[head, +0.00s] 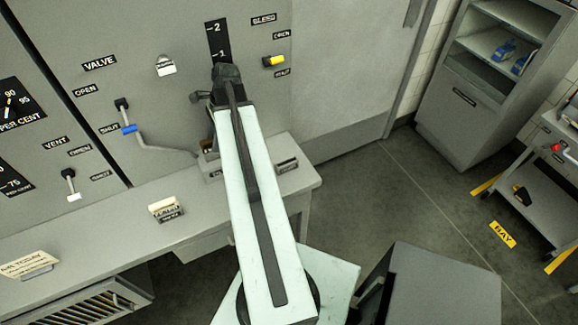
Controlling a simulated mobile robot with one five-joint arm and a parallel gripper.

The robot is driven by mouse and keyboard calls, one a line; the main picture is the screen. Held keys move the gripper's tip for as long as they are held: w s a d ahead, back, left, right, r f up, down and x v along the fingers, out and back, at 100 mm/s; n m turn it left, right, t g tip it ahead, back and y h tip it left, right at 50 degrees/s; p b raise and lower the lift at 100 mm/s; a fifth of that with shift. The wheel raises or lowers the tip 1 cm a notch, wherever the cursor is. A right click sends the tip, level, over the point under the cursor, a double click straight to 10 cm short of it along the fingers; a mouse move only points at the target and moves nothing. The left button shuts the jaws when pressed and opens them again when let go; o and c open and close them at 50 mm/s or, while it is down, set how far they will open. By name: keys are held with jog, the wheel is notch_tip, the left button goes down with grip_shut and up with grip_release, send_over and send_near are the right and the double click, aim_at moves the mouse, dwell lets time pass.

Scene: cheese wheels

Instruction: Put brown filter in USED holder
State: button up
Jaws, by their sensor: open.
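My pale arm reaches from the bottom middle of the head view up to the wall panel and covers part of the bench. Its jaws are hidden behind the arm; only dark parts show at its far end and left edge. A low grey block (287,165) with a dark label stands on the bench, partly hidden behind my arm. A small brownish patch shows at the arm's left edge above the block; I cannot tell if it is the brown filter. No USED label can be read.
The grey bench (100,228) carries a small label stand (166,208) and a sign (30,264). The wall panel has a blue-marked valve lever (129,129) and a yellow handle (273,61). A cabinet (465,110) and a cart (540,185) stand right.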

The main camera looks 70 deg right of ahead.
jog(key=shift+c, duration=0.3)
grip_shut()
jog(key=shift+r, duration=0.1)
jog(key=shift+r+p, duration=3.45)
jog(key=shift+p, duration=0.05)
notch_tip(320, 180, up, 3)
jog(key=p, duration=0.3)
jog(key=shift+f, duration=0.1)
